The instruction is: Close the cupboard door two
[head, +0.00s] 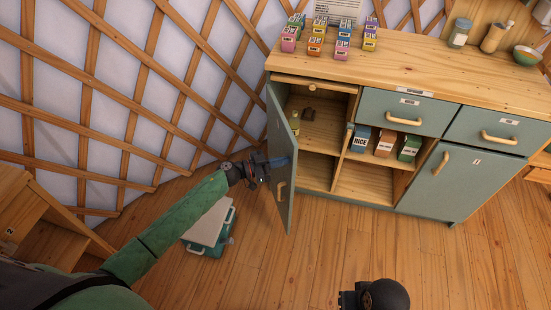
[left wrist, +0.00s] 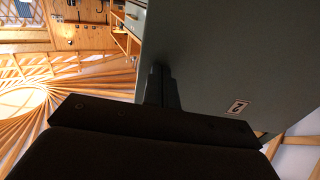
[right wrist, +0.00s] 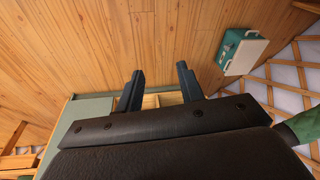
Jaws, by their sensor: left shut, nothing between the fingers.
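Cupboard door two (head: 283,209) stands swung open at the left end of the grey-green cabinet (head: 427,205), with its outer face and wooden handle (head: 281,191) showing. My left gripper (head: 283,162) is shut and empty, at the door's outer face above the handle.
The cupboard's inside holds a jar (head: 295,122) and boxes (head: 361,138). Small coloured boxes (head: 315,46) stand on top. A teal case (head: 209,228) lies on the floor left of the door.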

